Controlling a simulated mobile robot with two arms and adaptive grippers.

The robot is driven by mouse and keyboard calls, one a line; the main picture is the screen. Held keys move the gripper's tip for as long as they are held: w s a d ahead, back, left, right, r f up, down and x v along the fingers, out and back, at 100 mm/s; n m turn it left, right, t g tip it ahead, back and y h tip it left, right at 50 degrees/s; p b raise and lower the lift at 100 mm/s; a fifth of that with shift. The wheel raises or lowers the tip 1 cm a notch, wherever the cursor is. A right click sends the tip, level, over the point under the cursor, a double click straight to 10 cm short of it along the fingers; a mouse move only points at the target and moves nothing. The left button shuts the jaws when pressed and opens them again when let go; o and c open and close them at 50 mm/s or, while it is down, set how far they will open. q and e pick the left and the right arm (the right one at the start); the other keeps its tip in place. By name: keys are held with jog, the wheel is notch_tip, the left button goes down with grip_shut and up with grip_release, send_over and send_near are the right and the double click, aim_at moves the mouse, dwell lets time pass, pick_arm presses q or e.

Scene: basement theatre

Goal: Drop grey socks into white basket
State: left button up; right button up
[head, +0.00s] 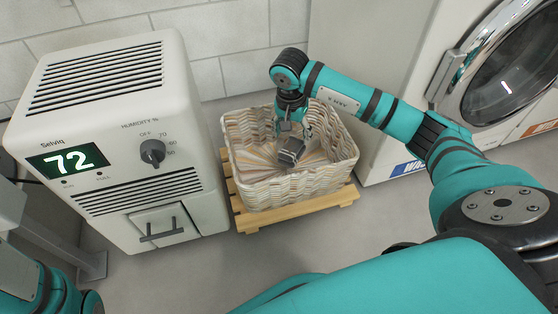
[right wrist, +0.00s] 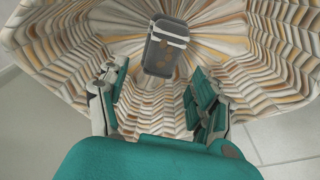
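The white woven basket (head: 318,190) stands on a wooden pallet, with its opening facing up. A grey bundle with a light band, which looks like the grey socks (head: 291,150), shows inside the basket's outline just below my right gripper (head: 293,127). In the right wrist view the grey socks (right wrist: 167,50) show against the woven inside of the basket (right wrist: 260,60), beyond the fingertips. The right gripper's fingers (right wrist: 160,88) are spread wide with nothing between them. I cannot tell whether the socks rest on the basket floor or are falling. My left gripper is out of view.
A white dehumidifier (head: 130,150) reading 72 stands left of the basket. A white front-loading washer (head: 400,60) stands to the right. The wooden pallet (head: 290,214) juts out under the basket. Bare grey floor lies in front, and a tiled wall (head: 240,50) is behind.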

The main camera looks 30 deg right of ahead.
jog(key=shift+o, duration=0.8)
jog(key=shift+r, duration=0.25)
notch_tip(320, 180, up, 11)
jog(key=s+a, duration=0.1)
jog(key=shift+a+r, duration=0.15)
jog(key=shift+a, duration=0.15)
